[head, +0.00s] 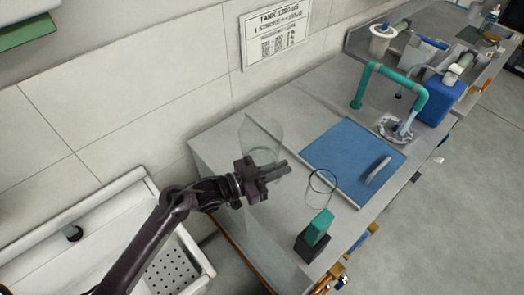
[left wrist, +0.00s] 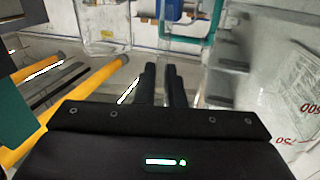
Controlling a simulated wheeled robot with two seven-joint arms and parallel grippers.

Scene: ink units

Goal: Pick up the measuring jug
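The clear measuring jug (head: 262,134) stands on the grey counter near the wall, partly hidden behind my left gripper in the head view. In the left wrist view a clear surface with red figures (left wrist: 296,132), apparently the jug's side, fills the right edge. My left gripper (head: 283,169) is in front of the jug, its fingers pointing right across it. The fingers show as two dark parallel bars with a narrow gap in the left wrist view (left wrist: 161,68). Nothing shows between them. I cannot tell whether the gripper touches the jug. My right gripper is not in view.
A clear cylinder (head: 321,189) stands right of the gripper, near a teal block on a black base (head: 314,234). A blue mat (head: 345,150) with a grey handle lies beyond. A teal pipe (head: 390,72) rises behind it. A white sink (head: 130,235) is at left.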

